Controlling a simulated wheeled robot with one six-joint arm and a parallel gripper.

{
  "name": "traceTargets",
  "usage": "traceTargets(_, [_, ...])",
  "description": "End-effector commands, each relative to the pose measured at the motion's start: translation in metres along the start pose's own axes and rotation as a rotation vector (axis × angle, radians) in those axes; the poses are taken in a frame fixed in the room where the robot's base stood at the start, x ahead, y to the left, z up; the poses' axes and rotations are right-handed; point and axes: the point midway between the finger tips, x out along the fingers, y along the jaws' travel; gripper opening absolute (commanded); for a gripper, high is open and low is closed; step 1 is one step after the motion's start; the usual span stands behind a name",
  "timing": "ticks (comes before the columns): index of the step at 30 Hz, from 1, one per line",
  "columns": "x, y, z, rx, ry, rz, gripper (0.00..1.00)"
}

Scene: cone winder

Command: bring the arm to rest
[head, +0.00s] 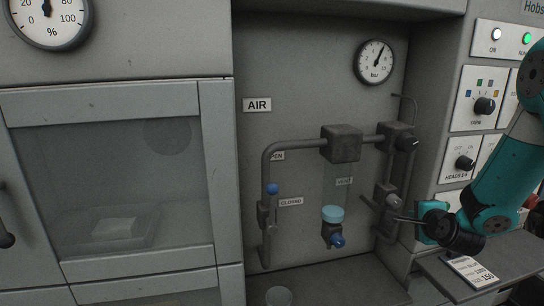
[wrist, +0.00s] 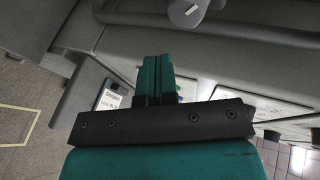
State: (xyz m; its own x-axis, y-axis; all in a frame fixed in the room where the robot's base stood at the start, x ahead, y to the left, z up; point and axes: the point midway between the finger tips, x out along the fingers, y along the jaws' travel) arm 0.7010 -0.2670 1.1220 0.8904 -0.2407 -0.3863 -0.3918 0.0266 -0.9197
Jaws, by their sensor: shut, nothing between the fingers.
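My arm (head: 505,175), teal with dark joints, reaches in from the right edge in the head view. Its wrist end is low, in front of the right side of the air panel recess, close to the pipework. In the wrist view my gripper (wrist: 154,62) has its teal fingers together, with nothing between them. A grey shelf edge and a printed card lie beyond the fingers in the wrist view.
The recess holds a grey pipe (head: 266,165), a pressure gauge (head: 375,62) and a blue-handled valve (head: 272,189). A switch panel (head: 478,100) stands behind my arm. A label card (head: 472,271) lies on the ledge below. A glazed cabinet door (head: 100,105) is at left.

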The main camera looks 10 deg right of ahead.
Motion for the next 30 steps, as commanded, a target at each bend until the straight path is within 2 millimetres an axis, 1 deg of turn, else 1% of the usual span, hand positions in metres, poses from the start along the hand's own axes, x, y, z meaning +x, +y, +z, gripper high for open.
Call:
traceTargets(1, [-0.015,-0.005,0.028,-0.172,-0.076,0.074,0.00])
traceTargets(2, [-0.025,-0.004,0.042,-0.282,-0.124,0.125,0.00])
traceTargets(3, [-0.041,-0.002,0.059,-0.430,-0.190,0.188,0.00])
traceTargets(5, [-0.067,0.004,0.081,-0.645,-0.293,0.273,0.00])
traceTargets(6, [-0.085,0.008,0.092,-0.780,-0.362,0.322,0.00])
traceTargets(8, [-0.114,0.015,0.104,-0.968,-0.467,0.387,0.00])
traceTargets(9, [-0.133,0.020,0.109,-1.085,-0.535,0.423,0.00])
traceTargets(10, [-0.147,0.023,0.113,-1.168,-0.588,0.448,0.00])
traceTargets(11, [-0.162,0.027,0.115,-1.247,-0.641,0.472,0.00])
traceTargets(12, [-0.181,0.031,0.117,-1.348,-0.712,0.500,0.00])
traceTargets(14, [-0.209,0.038,0.117,-1.489,-0.823,0.537,0.00])
traceTargets(15, [-0.229,0.042,0.117,-1.577,-0.898,0.557,0.00])
traceTargets(16, [-0.239,0.043,0.127,-1.608,-0.956,0.531,0.00])
traceTargets(17, [-0.248,0.042,0.144,-1.612,-1.010,0.480,0.00])
traceTargets(18, [-0.263,0.041,0.162,-1.626,-1.083,0.424,0.00])
traceTargets(20, [-0.288,0.039,0.184,-1.653,-1.190,0.346,0.00])
traceTargets(21, [-0.304,0.039,0.196,-1.674,-1.256,0.297,0.00])
traceTargets(24, [-0.343,0.038,0.215,-1.727,-1.397,0.191,0.00])
traceTargets(27, [-0.369,0.039,0.224,-1.765,-1.490,0.122,0.00])
traceTargets(30, [-0.379,0.039,0.227,-1.781,-1.526,0.096,0.00])
